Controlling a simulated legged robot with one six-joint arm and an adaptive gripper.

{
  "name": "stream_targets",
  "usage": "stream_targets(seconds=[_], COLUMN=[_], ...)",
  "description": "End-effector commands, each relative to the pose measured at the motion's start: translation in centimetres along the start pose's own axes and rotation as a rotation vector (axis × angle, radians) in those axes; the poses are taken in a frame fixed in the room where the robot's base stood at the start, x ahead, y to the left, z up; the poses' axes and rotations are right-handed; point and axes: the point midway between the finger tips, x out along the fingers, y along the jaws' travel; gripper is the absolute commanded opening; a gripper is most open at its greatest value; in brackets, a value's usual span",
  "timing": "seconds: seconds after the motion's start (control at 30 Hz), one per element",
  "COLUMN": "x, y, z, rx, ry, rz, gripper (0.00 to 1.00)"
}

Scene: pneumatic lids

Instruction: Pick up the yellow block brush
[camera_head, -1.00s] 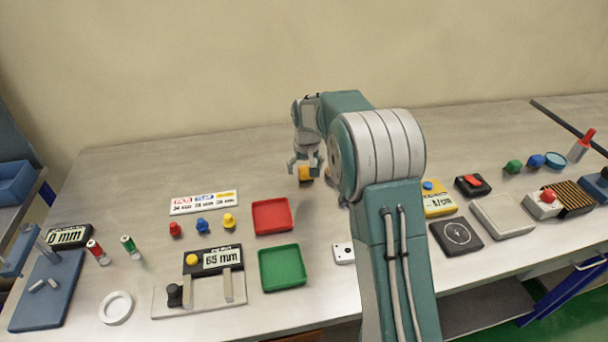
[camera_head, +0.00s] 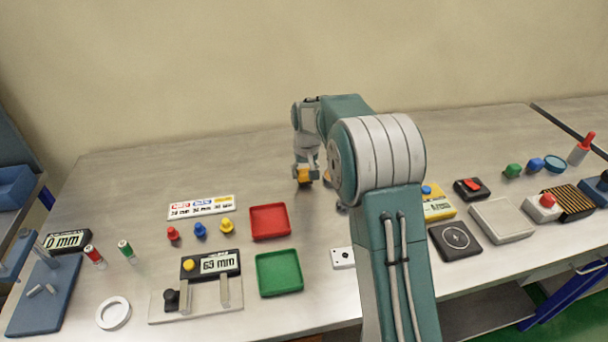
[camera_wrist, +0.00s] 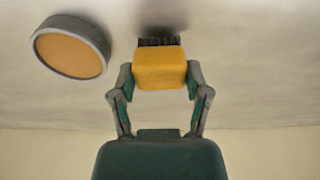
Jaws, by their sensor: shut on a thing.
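The yellow block brush (camera_wrist: 160,68) is a yellow block with dark bristles, centred between my fingers in the wrist view. My gripper (camera_wrist: 160,80) is shut on its sides. The bristles point away from my palm, toward the table, and a dark shadow lies near them; I cannot tell whether they touch the table. In the head view the brush (camera_head: 303,175) shows small and yellow in my gripper (camera_head: 304,178), near the back middle of the table. My arm hides part of the area to its right.
A round grey-rimmed orange thing (camera_wrist: 70,46) lies beside the brush in the wrist view. A red tray (camera_head: 270,237) and a green tray (camera_head: 262,290) stand in front. Small red, blue and yellow knobbed pieces (camera_head: 200,231) stand left of them. The table's back left is clear.

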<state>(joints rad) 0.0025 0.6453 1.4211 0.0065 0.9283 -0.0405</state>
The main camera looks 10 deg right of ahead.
Motion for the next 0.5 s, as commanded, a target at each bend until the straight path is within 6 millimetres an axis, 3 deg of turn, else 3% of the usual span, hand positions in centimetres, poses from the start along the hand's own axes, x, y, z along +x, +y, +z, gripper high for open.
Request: stream_targets(seconds=[0.13, 0.5], x=[-2.5, -9.2], y=[0.0, 0.9], z=[-0.3, 4.0], rx=[0.0, 0.001], ry=[0.006, 0.006], rz=[0.0, 0.0], gripper=[0.14, 0.14])
